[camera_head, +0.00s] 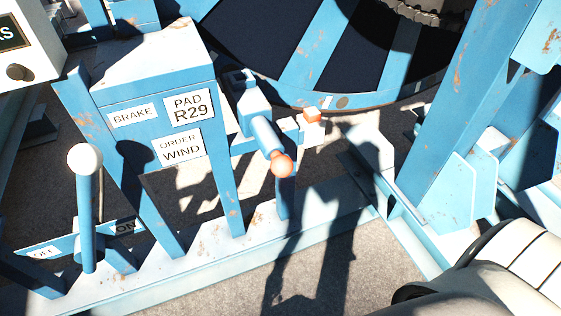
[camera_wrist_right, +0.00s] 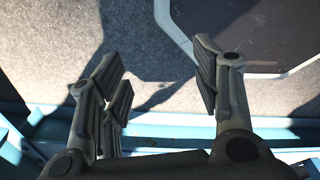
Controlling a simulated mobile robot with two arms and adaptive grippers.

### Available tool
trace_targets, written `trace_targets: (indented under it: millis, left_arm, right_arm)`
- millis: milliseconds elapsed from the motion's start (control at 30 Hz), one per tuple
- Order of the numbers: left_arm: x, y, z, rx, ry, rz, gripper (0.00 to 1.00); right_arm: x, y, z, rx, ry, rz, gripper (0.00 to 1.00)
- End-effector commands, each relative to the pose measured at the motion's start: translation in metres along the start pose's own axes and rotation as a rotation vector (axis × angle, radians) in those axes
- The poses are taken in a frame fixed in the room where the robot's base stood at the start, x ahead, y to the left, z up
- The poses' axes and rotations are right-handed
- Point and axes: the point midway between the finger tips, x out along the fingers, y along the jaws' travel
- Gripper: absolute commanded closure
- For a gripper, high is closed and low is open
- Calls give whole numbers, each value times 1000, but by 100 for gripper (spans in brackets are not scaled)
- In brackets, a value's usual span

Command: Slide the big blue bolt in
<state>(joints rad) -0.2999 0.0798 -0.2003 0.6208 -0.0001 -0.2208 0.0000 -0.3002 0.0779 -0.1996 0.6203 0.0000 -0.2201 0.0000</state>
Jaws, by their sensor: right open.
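The big blue bolt (camera_head: 264,134) is a blue cylinder ending in an orange knob (camera_head: 281,165). It sticks out toward the lower right from a blue housing (camera_head: 249,106) beside the sign box, in the middle of the head view. My right gripper's fingers do not show in the head view. My left gripper is not in view.
A blue sign box (camera_head: 155,75) reads BRAKE, PAD R29 and ORDER WIND. A white-knobbed lever (camera_head: 85,205) stands at left. The large reel (camera_head: 325,50) is behind, and a slanted blue post (camera_head: 450,115) is at right. Grey ground in front is open.

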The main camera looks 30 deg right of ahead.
Motion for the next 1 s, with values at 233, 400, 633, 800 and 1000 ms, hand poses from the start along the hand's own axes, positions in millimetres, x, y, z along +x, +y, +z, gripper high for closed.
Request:
trace_targets:
  millis: [233, 400, 633, 800, 1000]
  left_arm:
    - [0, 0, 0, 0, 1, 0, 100]
    - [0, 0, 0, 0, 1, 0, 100]
    - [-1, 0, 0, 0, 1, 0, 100]
    - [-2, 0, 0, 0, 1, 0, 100]
    - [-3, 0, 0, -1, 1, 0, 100]
  right_arm:
    - [0, 0, 0, 0, 0, 1, 43]
    - [-3, 11, -17, 14, 44, 14, 22]
    - [-48, 56, -145, 138, 389, 56, 22]
    - [-131, 98, -251, 227, 725, 64, 22]
    - [-265, 133, -344, 273, 1111, 25, 22]
